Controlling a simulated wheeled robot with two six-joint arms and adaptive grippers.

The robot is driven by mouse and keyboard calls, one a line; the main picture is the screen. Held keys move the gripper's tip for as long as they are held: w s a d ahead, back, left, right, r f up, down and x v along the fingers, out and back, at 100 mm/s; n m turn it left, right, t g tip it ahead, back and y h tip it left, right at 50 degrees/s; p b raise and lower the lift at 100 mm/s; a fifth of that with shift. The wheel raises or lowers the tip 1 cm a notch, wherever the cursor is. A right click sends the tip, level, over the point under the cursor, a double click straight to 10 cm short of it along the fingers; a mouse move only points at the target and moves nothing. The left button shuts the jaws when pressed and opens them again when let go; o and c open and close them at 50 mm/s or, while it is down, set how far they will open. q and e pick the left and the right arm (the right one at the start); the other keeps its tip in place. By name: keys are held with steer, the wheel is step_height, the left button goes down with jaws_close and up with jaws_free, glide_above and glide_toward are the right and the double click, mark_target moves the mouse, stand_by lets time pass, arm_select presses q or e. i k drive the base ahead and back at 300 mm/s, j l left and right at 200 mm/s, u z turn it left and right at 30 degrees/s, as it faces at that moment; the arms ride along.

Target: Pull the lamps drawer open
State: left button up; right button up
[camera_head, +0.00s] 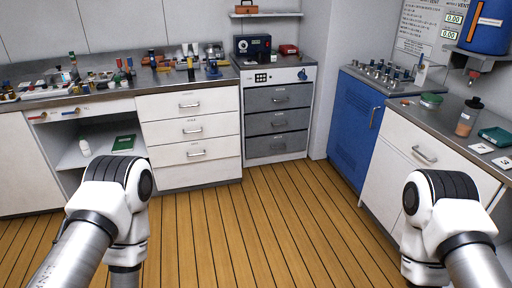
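A white cabinet has three drawers with bar handles: a top drawer (165,108), a middle drawer (165,133) and a bottom drawer (170,158). To its right are three grey drawers, upper (262,100), middle (262,124) and lower (262,149). A white drawer front (400,144) with a bar handle is at the right. All these look shut. The small labels are too blurred to read, so I cannot tell which is the lamps drawer. Both my arms reach in from the bottom corners, away from the drawers. Neither gripper shows in the picture.
The left worktop (110,93) is crowded with tools and small parts. A blue cabinet (350,125) stands right of the grey drawers. The wooden floor (235,230) ahead is clear.

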mark_target(274, 143)
steer(key=i+j+z, duration=0.15)
steer(key=i, duration=2.6)
steer(key=i+j+z, duration=0.1)
steer(key=i+z, duration=0.2)
steer(key=i, duration=0.2)
steer(key=i+j+z, duration=0.25)
steer(key=i, duration=0.2)
steer(key=i+j+z, duration=0.3)
steer(key=i, duration=0.2)
steer(key=l, duration=0.1)
